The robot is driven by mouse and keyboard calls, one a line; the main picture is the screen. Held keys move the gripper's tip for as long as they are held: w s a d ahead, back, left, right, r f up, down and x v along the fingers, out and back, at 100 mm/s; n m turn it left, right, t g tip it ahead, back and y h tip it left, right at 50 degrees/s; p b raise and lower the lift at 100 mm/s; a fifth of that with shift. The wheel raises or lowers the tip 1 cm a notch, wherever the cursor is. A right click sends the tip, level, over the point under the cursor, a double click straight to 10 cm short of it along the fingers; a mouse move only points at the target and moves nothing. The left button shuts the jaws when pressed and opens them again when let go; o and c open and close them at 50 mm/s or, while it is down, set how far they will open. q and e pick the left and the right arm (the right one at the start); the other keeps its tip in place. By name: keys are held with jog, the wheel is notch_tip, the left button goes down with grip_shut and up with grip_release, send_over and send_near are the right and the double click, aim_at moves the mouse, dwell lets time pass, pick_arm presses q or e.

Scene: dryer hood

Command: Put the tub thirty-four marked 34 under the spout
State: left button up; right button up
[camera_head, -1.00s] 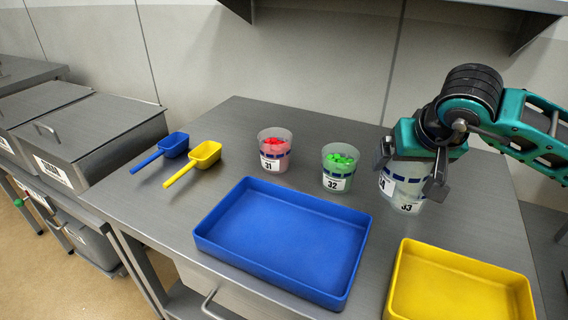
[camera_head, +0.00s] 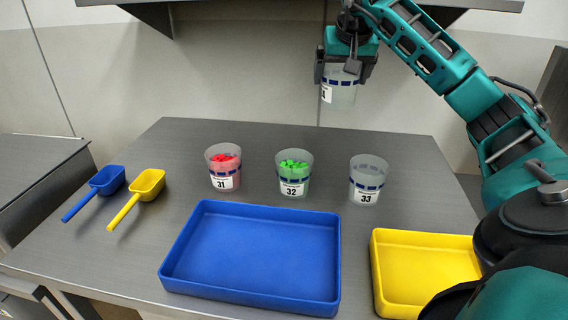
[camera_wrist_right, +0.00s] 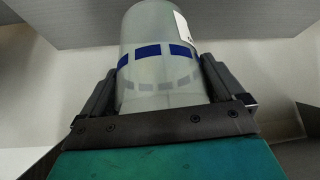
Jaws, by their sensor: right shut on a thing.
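My right gripper (camera_head: 345,72) is shut on a clear tub (camera_head: 342,90) with a blue band and a white label. It holds the tub upright in the air above the back of the table, near the wall. Only the "4" of the label shows; the rest is hidden by a finger. In the right wrist view the tub (camera_wrist_right: 158,55) sits between both fingers. No spout is in the head view. My left gripper is not in view.
Tub 31 (camera_head: 223,181) with red pieces, tub 32 (camera_head: 293,187) with green pieces and tub 33 (camera_head: 366,193) stand on the table (camera_head: 130,240). A blue tray (camera_head: 250,303) and yellow tray (camera_head: 410,309) lie in front. Two scoops lie left. A shelf (camera_head: 230,2) hangs above.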

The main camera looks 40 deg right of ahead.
aim_at(340, 99)
notch_tip(340, 99, down, 6)
jog(key=b, duration=0.2)
jog(key=shift+s+b, duration=0.1)
jog(key=shift+b, duration=0.25)
notch_tip(340, 99, down, 13)
jog(key=b, duration=0.4)
jog(key=shift+f, duration=0.45)
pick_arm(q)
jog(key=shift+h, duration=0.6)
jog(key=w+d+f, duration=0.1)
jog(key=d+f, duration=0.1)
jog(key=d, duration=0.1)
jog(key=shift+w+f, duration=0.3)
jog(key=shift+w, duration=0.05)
pick_arm(e)
jog(key=shift+f, duration=0.1)
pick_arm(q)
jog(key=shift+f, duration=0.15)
pick_arm(e)
jog(key=o, duration=0.6)
jog(key=shift+o, duration=0.2)
